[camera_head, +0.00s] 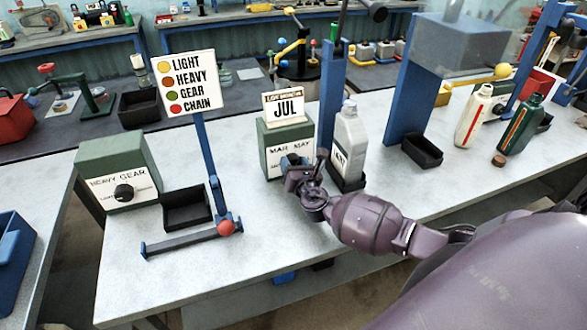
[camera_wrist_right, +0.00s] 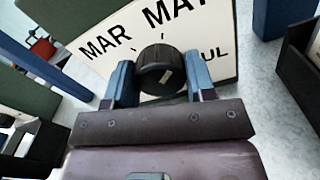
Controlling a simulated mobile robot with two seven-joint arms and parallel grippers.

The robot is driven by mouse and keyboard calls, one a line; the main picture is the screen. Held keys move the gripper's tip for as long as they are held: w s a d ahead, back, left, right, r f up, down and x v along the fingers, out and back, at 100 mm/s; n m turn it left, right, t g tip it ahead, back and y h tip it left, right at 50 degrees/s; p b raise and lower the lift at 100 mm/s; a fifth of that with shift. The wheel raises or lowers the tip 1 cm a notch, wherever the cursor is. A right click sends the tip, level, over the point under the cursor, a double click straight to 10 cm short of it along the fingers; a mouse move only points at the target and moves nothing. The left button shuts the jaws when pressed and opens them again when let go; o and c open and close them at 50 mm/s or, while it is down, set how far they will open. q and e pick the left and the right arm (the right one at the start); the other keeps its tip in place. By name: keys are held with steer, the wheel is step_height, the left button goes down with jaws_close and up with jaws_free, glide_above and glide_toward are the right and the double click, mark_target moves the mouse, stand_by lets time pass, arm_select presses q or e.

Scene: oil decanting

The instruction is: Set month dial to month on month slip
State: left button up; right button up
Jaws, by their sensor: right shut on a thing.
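The month slip (camera_head: 289,107) reads JUL and stands on top of a green box (camera_head: 272,137) with a white dial face. In the right wrist view the face (camera_wrist_right: 215,35) shows MAR, MAY and a partly covered JUL around the black ribbed month dial (camera_wrist_right: 158,65). The dial has a small pale mark on its front, but I cannot tell which month it points to. My right gripper (camera_wrist_right: 160,82) has one blue finger on each side of the dial and is shut on it. In the head view it (camera_head: 292,162) hides the dial. My left gripper is not in view.
A grey bottle (camera_head: 350,140) stands in a black tray just right of the box. A blue post (camera_head: 332,85) rises behind. On the left are a sign stand (camera_head: 203,145), a black tray (camera_head: 186,222) and a HEAVY GEAR box (camera_head: 115,165).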

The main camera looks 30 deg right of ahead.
steer(key=m+b, duration=0.3)
steer(key=m, duration=0.2)
steer(key=shift+f, duration=0.2)
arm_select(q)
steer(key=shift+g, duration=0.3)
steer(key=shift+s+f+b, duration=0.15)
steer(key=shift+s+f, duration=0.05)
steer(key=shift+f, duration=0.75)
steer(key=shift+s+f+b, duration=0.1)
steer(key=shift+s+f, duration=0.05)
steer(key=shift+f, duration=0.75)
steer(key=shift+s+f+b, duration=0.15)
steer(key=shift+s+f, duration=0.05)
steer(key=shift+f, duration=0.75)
arm_select(e)
steer(key=shift+r+m, duration=0.15)
steer(key=shift+m, duration=1.35)
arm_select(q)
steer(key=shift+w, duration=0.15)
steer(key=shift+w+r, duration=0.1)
arm_select(e)
steer(key=o, duration=0.9)
steer(key=shift+o, duration=0.2)
steer(key=shift+s, duration=0.1)
steer(key=v, duration=1)
steer(key=shift+s+a, duration=0.1)
steer(key=shift+s, duration=0.15)
